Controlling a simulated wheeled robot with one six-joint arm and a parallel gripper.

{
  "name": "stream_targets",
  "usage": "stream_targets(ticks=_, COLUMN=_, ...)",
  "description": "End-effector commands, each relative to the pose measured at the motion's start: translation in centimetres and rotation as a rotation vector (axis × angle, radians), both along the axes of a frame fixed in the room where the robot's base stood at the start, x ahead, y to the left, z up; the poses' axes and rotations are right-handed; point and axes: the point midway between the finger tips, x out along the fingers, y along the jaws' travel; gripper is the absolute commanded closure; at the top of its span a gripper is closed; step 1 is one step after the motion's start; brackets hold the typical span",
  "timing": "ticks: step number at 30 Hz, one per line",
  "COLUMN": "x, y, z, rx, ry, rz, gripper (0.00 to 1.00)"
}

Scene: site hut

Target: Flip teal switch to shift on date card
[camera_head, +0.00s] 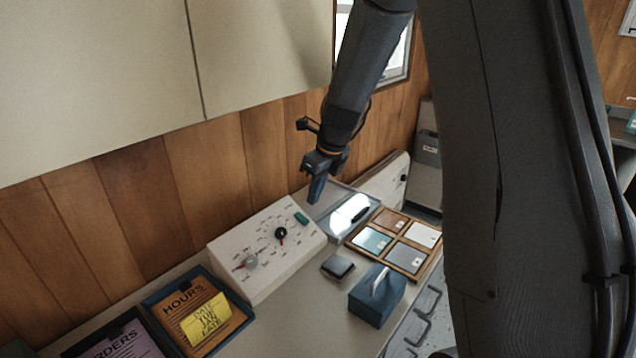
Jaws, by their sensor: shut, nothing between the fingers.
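A white sloped control box (262,268) stands on the counter against the wooden wall. A small teal switch (301,218) sits near its upper right corner. The box also bears a black knob (281,233) and a grey knob with a red pointer (251,262), with small markings around them too fine to read. A yellow card (205,319) with handwritten lines, the top one seeming to read "DATE", lies over the orange "HOURS" sheet at the front left. My gripper (316,194) is shut and empty, pointing down, just above and right of the teal switch, apparently not touching it.
A clear-lidded tray with a dark pen (361,214) and a wooden tray of coloured tiles (433,262) lie right of the box. A dark square block (338,267) and a blue tissue-like box (377,296) stand in front. Cabinets (100,80) hang above.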

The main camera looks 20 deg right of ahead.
Motion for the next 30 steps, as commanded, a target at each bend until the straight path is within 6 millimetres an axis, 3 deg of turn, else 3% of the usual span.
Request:
stream_targets(ticks=6, x=0.9, y=0.8, z=-3.9, rx=0.001, ry=0.004, rz=0.001, gripper=1.00)
stream_targets(ticks=12, x=1.6, y=1.1, z=-6.1, rx=0.000, ry=0.001, rz=0.000, gripper=1.00)
stream_targets(ticks=30, x=1.7, y=1.2, z=-7.2, rx=0.000, ry=0.002, rz=0.000, gripper=1.00)
